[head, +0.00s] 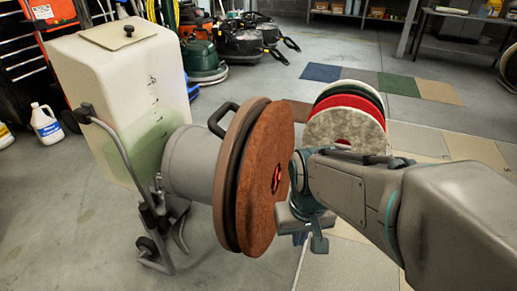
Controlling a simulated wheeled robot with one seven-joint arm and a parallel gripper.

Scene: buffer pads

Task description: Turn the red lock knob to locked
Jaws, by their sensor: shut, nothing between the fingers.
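The red lock knob (277,180) sits at the centre of the brown round pad (257,215) on the grey floor machine (190,163). It looks small, red and dark, and its exact turn is hard to read. My gripper (308,236) is just right of the pad's face, lower than the knob and apart from it in the picture. It is shut with nothing held. The fingertips are small and partly hidden by my wrist, and I cannot tell how far they are from the pad.
A pale tank (122,95) on a wheeled frame stands left of the machine. Several red, green and pale pads (345,120) stand behind my arm. A white jug (46,124) is far left. Open floor lies in front and at the back.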

